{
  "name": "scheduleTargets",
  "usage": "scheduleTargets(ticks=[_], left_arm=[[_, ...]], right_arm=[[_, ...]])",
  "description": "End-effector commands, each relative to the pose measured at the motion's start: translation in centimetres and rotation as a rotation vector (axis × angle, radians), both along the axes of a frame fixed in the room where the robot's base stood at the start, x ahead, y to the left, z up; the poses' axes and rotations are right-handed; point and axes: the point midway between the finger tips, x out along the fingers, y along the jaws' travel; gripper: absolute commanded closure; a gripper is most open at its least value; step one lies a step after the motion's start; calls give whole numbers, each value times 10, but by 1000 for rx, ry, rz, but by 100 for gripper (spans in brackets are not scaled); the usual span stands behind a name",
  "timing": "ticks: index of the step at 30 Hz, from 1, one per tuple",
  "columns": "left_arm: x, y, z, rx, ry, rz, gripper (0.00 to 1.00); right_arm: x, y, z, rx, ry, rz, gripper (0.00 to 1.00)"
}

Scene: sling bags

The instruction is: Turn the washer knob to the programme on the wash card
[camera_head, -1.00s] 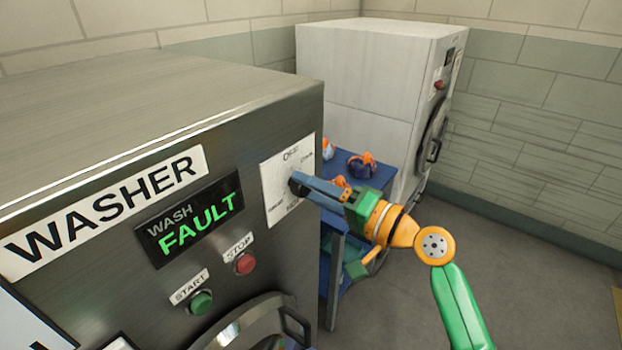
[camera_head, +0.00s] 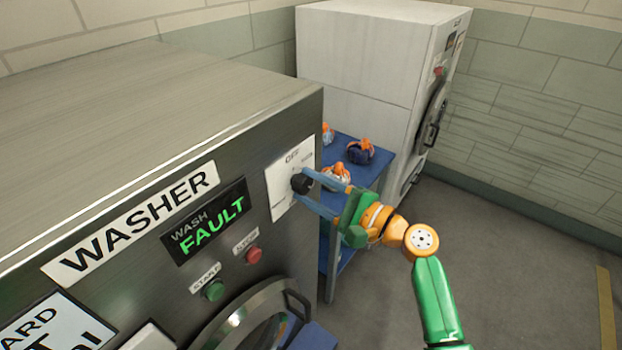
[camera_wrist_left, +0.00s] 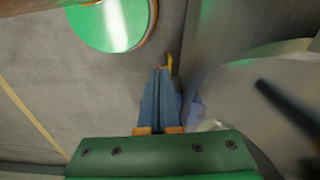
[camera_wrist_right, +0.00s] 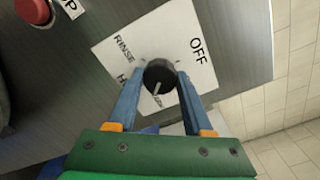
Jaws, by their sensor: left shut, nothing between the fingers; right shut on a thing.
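The black washer knob (camera_head: 302,184) sits on a white dial plate (camera_head: 283,197) on the washer front. My right gripper (camera_head: 327,192) has a finger on each side of the knob and is shut on it. In the right wrist view the knob (camera_wrist_right: 160,76) shows a white mark toward the picture's lower side, near a partly covered label. "OFF" and "RINSE" are readable; another label is partly hidden. The wash card (camera_head: 52,328) is cut off at the lower left, its programme not fully readable. My left gripper (camera_wrist_left: 160,70) is shut and empty, above the floor.
The washer display (camera_head: 205,222) reads "WASH FAULT". A green start button (camera_head: 214,290) and red stop button (camera_head: 254,254) sit below it. A blue cart (camera_head: 368,176) with orange-and-blue items stands behind my right gripper, beside a white machine (camera_head: 355,75). Floor at right is clear.

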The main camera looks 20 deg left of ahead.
Motion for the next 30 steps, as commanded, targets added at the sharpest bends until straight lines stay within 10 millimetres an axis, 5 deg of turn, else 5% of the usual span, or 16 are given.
scheduleTargets(ticks=[18,30], left_arm=[[0,0,13,0,0,0,100],[0,0,13,0,0,0,100]], right_arm=[[0,0,0,183,505,0,100],[0,0,-1,244,674,0,100]])
